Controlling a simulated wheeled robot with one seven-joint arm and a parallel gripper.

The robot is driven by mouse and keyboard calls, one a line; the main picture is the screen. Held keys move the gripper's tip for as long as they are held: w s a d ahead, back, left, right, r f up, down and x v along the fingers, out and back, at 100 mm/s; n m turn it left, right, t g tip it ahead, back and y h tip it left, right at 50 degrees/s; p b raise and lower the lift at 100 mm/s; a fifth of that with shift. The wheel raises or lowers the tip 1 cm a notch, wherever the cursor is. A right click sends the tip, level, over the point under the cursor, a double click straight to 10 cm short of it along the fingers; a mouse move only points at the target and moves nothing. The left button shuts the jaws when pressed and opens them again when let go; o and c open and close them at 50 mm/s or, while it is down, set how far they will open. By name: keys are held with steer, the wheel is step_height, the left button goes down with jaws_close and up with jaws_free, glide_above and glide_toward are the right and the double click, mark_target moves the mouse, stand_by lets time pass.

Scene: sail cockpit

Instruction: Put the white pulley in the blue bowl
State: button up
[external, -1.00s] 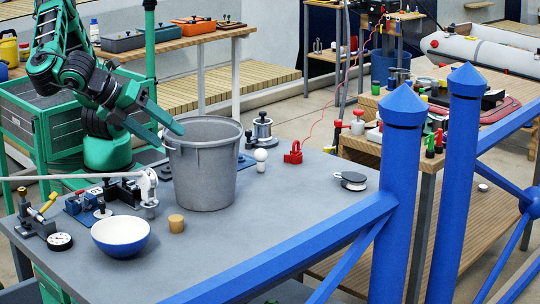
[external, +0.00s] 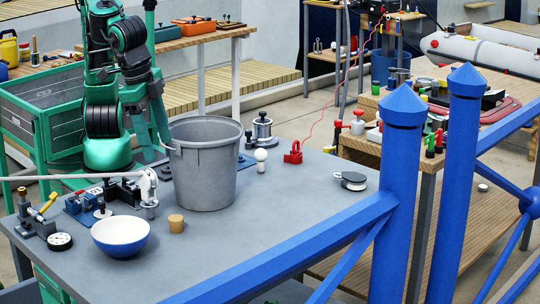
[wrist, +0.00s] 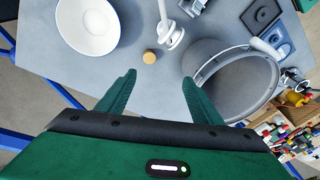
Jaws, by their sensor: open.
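A white pulley-like disc with a black part (external: 351,181) lies flat on the right side of the grey table. I do not make it out in the wrist view. The blue bowl (external: 121,238), white inside, stands at the table's front left and looks empty. It also shows at the upper left of the wrist view (wrist: 88,25). My gripper (wrist: 158,74) is open, with nothing between its green fingers. In the external view it is behind and left of the grey bucket, far from the disc, and its fingertips are partly hidden.
The tall grey bucket (external: 203,180) stands between my arm and the disc. A cork (external: 176,223) is beside the bowl. A red shackle-like part (external: 293,153) and a white ball-topped piece (external: 261,160) stand behind.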

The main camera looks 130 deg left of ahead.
steer(key=n, duration=0.2)
step_height(320, 180, up, 7)
steer(key=n+g+h, duration=0.1)
steer(key=n+h, duration=0.1)
steer(key=n, duration=0.9)
glide_above(148, 170)
step_height(148, 170, down, 16)
steer(key=shift+s+d+f, duration=0.1)
steer(key=shift+f, duration=2.8)
steer(key=c, duration=1.5)
steer(key=shift+o, duration=0.2)
steer(key=shift+r, duration=0.15)
